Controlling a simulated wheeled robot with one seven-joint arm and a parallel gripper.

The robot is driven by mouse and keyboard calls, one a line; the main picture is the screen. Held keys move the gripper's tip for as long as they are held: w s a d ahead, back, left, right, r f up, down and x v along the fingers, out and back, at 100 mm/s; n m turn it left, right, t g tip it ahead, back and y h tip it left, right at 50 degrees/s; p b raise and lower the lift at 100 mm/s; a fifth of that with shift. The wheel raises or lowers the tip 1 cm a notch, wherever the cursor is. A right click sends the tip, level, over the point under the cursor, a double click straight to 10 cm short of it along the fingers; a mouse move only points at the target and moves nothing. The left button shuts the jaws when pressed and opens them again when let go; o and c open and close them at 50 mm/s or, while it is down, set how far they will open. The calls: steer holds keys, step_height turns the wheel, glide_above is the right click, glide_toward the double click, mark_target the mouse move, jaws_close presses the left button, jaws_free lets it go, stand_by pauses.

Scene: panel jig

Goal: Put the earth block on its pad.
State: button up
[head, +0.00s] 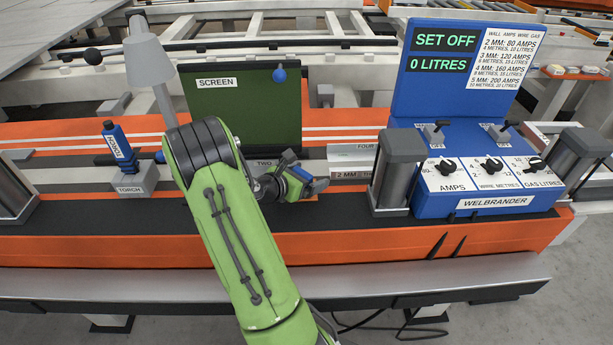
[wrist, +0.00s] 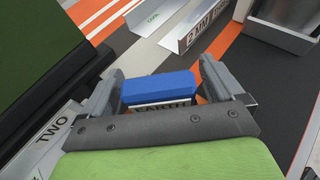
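The earth block (wrist: 158,88) is blue on top, with a pale band below whose dark lettering is partly hidden. It sits between the fingers of my gripper (wrist: 163,80) in the wrist view, and the fingers appear closed on its sides. In the head view my gripper (head: 312,184) is over the bench in front of the green screen, with blue of the block (head: 300,173) showing between its grey parts. I cannot make out a pad for the block in either view.
The green screen (head: 243,115) stands behind my gripper. The blue Welbrander machine (head: 470,165) with grey clamp posts (head: 398,170) is to the right, the torch on its stand (head: 130,178) to the left. Angled metal pieces (wrist: 192,32) lie ahead in the wrist view.

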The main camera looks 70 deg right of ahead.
steer(key=shift+r, duration=0.15)
steer(key=p+v, duration=0.3)
steer(key=v, duration=0.9)
steer(key=w+a+r+m+t+y, duration=0.1)
steer(key=a+r+m+t+y, duration=0.3)
steer(key=a, duration=0.4)
steer(key=w+a+r+m+t+y, duration=0.1)
steer(key=a+r+m+t+y, duration=0.15)
steer(key=a+m, duration=0.55)
steer(key=s+a+r+m+t+y, duration=0.1)
steer(key=s+a+r+y, duration=0.1)
steer(key=a, duration=0.5)
steer(key=s+a+r+m+t+y, duration=0.1)
steer(key=s+a+r+t+y, duration=0.1)
steer(key=a, duration=0.6)
steer(key=s+r+y, duration=0.1)
steer(key=s+y, duration=0.1)
steer(key=s, duration=0.1)
steer(key=shift+s+a+r, duration=0.25)
steer(key=shift+a+r, duration=0.05)
steer(key=shift+a, duration=0.05)
